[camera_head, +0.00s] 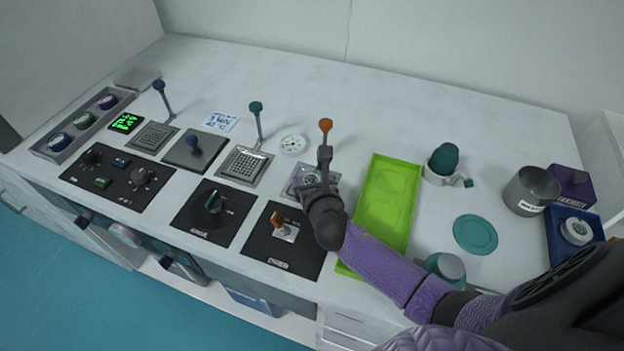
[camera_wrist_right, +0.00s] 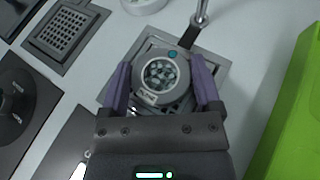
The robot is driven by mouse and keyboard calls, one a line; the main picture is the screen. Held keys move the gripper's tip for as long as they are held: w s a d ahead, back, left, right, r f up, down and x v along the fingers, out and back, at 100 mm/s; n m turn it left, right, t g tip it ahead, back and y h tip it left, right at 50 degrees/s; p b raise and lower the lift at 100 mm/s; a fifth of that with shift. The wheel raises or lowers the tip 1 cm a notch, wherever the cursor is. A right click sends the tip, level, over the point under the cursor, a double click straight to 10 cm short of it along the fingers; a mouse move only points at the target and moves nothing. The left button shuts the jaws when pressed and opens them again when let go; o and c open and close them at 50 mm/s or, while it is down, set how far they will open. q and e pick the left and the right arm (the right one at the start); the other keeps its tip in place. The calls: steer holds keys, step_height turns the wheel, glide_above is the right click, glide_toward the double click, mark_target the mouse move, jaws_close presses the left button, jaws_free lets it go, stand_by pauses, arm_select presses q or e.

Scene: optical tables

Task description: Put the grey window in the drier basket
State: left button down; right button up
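The grey window (camera_wrist_right: 160,74) is a round grey disc with a speckled glass centre, a blue dot and a small label. It lies between the fingers of my right gripper (camera_wrist_right: 162,84), which appear to touch its two sides. In the head view my right gripper (camera_head: 315,183) points down over the square metal basket plate (camera_head: 297,193) beside the orange-knobbed lever (camera_head: 326,126). The window is right over this plate; any gap beneath is hidden. Two similar perforated baskets (camera_head: 245,165) (camera_head: 153,138) stand further left. I cannot read which is the drier. My left gripper is not in view.
A bright green tray (camera_head: 376,220) lies just right of the gripper. Black control panels (camera_head: 262,257) line the front edge. A teal plate (camera_head: 475,234), a grey metal cup (camera_head: 531,191) and a teal-topped mug (camera_head: 444,164) stand right. The back of the table is clear.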

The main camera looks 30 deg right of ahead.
steer(key=shift+o, duration=0.9)
steer(key=shift+s+a+r+p, duration=0.1)
steer(key=shift+s+r+p, duration=0.2)
steer(key=shift+r+p, duration=0.15)
steer(key=p+v, duration=0.3)
steer(key=v, duration=0.7)
steer(key=shift+s+r+p, duration=0.1)
steer(key=shift+s+p, duration=0.2)
steer(key=shift+s, duration=0.1)
steer(key=shift+s+a, duration=0.15)
steer(key=shift+s, duration=0.1)
